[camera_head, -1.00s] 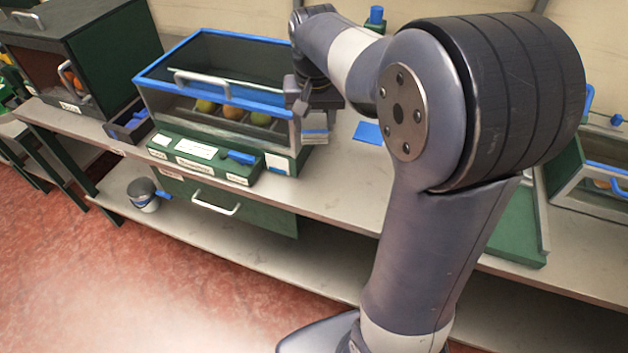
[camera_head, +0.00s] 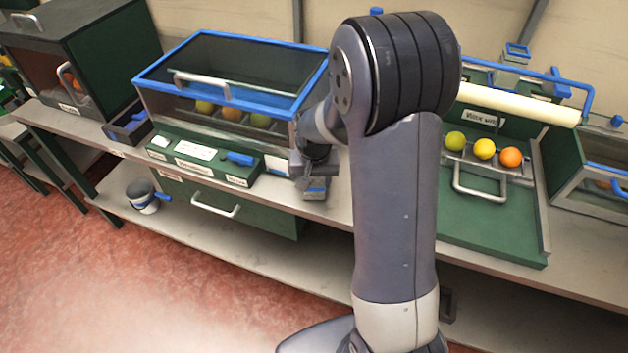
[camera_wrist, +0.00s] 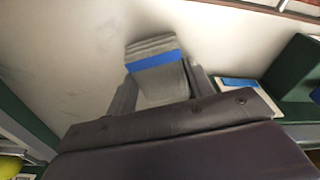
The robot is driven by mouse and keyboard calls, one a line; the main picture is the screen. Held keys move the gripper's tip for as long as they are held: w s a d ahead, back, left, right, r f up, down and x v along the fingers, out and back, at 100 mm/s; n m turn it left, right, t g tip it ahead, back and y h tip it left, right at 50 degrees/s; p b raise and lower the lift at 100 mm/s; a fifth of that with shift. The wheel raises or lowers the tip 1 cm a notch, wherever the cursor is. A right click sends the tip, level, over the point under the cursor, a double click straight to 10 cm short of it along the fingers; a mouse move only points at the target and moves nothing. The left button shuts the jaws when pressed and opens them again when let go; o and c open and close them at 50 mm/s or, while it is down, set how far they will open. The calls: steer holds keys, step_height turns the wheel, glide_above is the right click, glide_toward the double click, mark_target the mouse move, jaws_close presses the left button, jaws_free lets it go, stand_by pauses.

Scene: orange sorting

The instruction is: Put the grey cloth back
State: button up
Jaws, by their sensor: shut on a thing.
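The grey cloth (camera_wrist: 150,47) is a folded pad with a blue band, seen in the wrist view between my fingers. My gripper (camera_wrist: 160,84) is shut on it. In the head view the cloth (camera_head: 315,190) shows below my gripper (camera_head: 312,172), at the front of the bench just right of the glass-fronted case. The cloth is over the pale bench top; I cannot tell whether it touches it. My arm hides part of the bench behind it.
The blue-rimmed case (camera_head: 220,85) with fruit inside stands left of my gripper. A green tray (camera_head: 480,220) with several fruits in a rack lies to the right. A small bucket (camera_head: 143,195) stands on the lower shelf. Bare bench top (camera_wrist: 70,60) surrounds the cloth.

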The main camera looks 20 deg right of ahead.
mark_target(314, 190)
steer(key=shift+f, duration=0.2)
steer(key=o, duration=0.5)
steer(key=shift+f, duration=0.1)
steer(key=o, duration=0.4)
steer(key=shift+o, duration=0.2)
step_height(314, 190, up, 12)
steer(key=s, duration=0.1)
steer(key=shift+s+a, duration=0.2)
steer(key=shift+s, duration=0.2)
